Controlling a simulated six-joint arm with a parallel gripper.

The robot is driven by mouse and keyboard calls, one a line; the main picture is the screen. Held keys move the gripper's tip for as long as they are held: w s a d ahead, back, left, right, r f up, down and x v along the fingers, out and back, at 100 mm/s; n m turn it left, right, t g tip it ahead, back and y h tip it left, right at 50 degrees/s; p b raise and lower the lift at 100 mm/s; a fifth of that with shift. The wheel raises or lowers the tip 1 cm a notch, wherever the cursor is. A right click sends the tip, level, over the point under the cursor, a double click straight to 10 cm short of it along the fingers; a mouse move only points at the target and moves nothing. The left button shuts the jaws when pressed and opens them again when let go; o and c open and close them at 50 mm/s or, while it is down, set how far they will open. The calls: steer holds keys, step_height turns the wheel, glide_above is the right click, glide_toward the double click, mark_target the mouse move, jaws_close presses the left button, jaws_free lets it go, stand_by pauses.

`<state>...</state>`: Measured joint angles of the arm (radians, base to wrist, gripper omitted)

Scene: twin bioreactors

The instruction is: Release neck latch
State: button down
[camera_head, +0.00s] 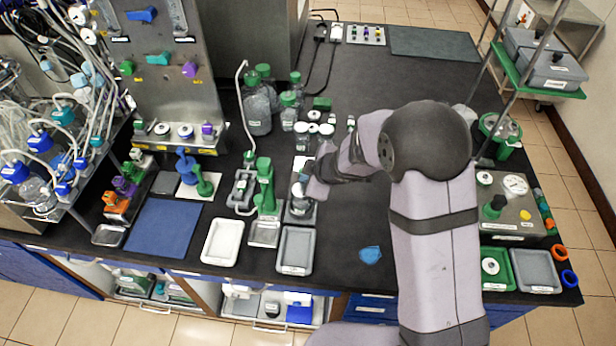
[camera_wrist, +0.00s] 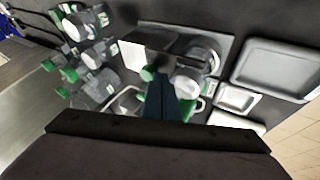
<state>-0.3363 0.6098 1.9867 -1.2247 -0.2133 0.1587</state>
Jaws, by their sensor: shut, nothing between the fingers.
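My gripper (camera_head: 308,188) reaches down at a small grey stand (camera_head: 298,217) near the middle of the bench. In the wrist view my gripper (camera_wrist: 165,82) is shut, its dark fingers pointing at the fixture with nothing seen between them. The fixture holds a round vessel with a white top (camera_wrist: 190,80) inside a clear ring, beside a dark block (camera_wrist: 158,38) and a small green knob (camera_wrist: 148,73). The fingertips are close to the knob and vessel; I cannot tell whether they touch. I cannot make out which part is the neck latch.
A green upright device (camera_head: 265,185) stands just left of the stand. A grey tray (camera_head: 295,250) and a white tray (camera_head: 222,242) lie in front. Bottles with green caps (camera_head: 257,105) stand behind. A blue piece (camera_head: 370,254) lies on open bench to the right.

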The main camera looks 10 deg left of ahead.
steer(key=shift+w+r+p, duration=0.3)
steer(key=shift+w+p, duration=0.25)
steer(key=shift+p, duration=0.45)
steer(key=w+p, duration=0.3)
steer(key=shift+p, duration=0.35)
steer(key=shift+w+f+p, duration=0.2)
steer(key=shift+w+p, duration=0.45)
steer(key=shift+p, duration=0.25)
steer(key=shift+d+r, duration=0.1)
steer(key=shift+s+d+r, duration=0.1)
steer(key=shift+d+r, duration=0.1)
steer(key=shift+r, duration=0.3)
steer(key=p+v, duration=0.3)
steer(key=v, duration=0.5)
steer(key=shift+s+r, duration=0.2)
steer(key=shift+s, duration=0.25)
